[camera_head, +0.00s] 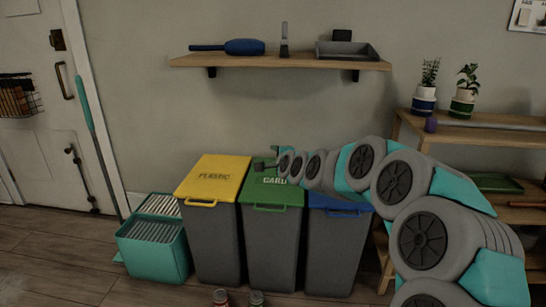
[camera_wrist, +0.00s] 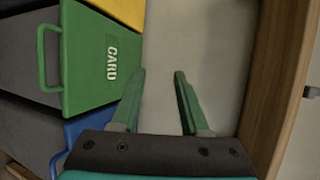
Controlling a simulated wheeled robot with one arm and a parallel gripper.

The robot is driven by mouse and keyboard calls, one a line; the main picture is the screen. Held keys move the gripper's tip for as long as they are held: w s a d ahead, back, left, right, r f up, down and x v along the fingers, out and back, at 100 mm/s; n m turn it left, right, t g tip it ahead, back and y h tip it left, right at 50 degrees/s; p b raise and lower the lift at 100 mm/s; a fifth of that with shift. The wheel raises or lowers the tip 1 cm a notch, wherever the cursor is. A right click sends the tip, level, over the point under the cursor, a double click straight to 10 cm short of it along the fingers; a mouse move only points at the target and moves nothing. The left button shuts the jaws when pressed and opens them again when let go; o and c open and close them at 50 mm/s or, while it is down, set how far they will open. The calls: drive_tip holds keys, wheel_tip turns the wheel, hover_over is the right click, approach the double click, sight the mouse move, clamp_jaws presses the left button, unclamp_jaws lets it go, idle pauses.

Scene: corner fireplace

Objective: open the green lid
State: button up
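The green lid (camera_head: 272,194), marked CARD, lies shut on the middle dark grey bin (camera_head: 270,245). Its looped green handle is at the front edge. In the wrist view the green lid (camera_wrist: 98,62) is at the left, with its handle (camera_wrist: 48,58) at the far left. My gripper (camera_wrist: 160,73) is open and empty, its two fingers apart in front of bare wall. In the head view my gripper (camera_head: 265,165) is above the back part of the green lid, and my arm hides part of that lid. I see no contact with the handle.
A bin with a yellow lid (camera_head: 214,180) stands left and one with a blue lid (camera_head: 338,204) right of the green one. A wooden wall shelf (camera_head: 280,62) with tools hangs above. A teal crate (camera_head: 155,250) stands left. A plant rack (camera_head: 480,133) is right.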

drive_tip(key=shift+s+d+r, duration=0.45)
drive_tip(key=shift+s+r, duration=0.25)
drive_tip(key=shift+s, duration=0.15)
